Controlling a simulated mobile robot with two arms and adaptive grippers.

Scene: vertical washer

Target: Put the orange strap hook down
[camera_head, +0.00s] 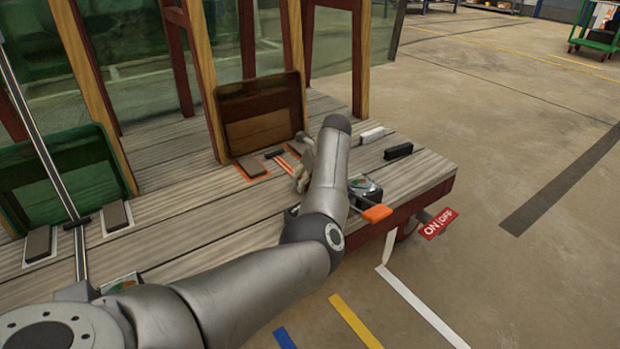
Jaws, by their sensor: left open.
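What looks like the orange strap hook, a short dark bar (275,154) with an orange strip (284,164) running from it, lies on the grey wooden deck (190,215), in front of the brown panel. My left gripper (302,164) is open, low over the deck just right of the strip. My own wrist hides much of the gripper, so I cannot tell whether a finger touches the strip. My right gripper is not in view.
A brown panel (262,112) and wooden posts (210,80) stand behind. A dark device with an orange handle (377,213) sits at the deck's front edge. White (371,135) and black (398,151) blocks lie farther right. Open floor lies beyond the deck.

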